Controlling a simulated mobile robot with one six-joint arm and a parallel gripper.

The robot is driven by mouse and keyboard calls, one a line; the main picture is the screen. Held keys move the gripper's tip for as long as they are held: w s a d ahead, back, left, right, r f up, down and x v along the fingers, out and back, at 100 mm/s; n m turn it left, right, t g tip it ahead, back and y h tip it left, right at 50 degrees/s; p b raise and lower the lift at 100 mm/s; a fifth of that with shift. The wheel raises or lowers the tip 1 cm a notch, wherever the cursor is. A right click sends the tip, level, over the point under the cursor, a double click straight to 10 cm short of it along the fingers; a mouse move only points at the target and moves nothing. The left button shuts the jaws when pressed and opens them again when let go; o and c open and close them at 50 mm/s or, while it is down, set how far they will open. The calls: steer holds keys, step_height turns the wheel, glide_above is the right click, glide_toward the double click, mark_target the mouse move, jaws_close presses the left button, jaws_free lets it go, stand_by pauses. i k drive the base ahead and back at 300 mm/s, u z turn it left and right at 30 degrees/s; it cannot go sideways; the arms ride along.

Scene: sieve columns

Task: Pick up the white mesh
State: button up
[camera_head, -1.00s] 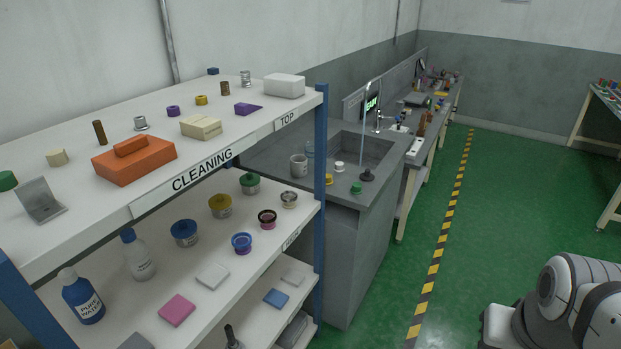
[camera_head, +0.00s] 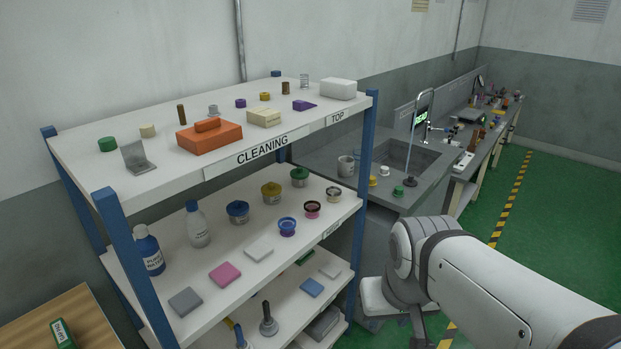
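A flat white square (camera_head: 259,250) lies on the middle shelf, right of a pink square (camera_head: 225,273) and a grey square (camera_head: 186,301). It looks like the white mesh, but its weave is too small to see. A second pale square (camera_head: 330,271) lies on the lower shelf beside a blue square (camera_head: 312,287). My arm reaches in from the lower right, in front of the sink bench and right of the shelf. I cannot make out my gripper's fingers. Nothing of mine touches the squares.
The shelf unit has blue posts (camera_head: 364,165). The top shelf holds an orange block (camera_head: 209,137) and small items. A wooden surface (camera_head: 60,318) is at lower left. Green floor is open at right.

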mark_target(329, 189)
steer(key=z, duration=0.05)
steer(key=i, duration=1)
steer(key=u, duration=0.05)
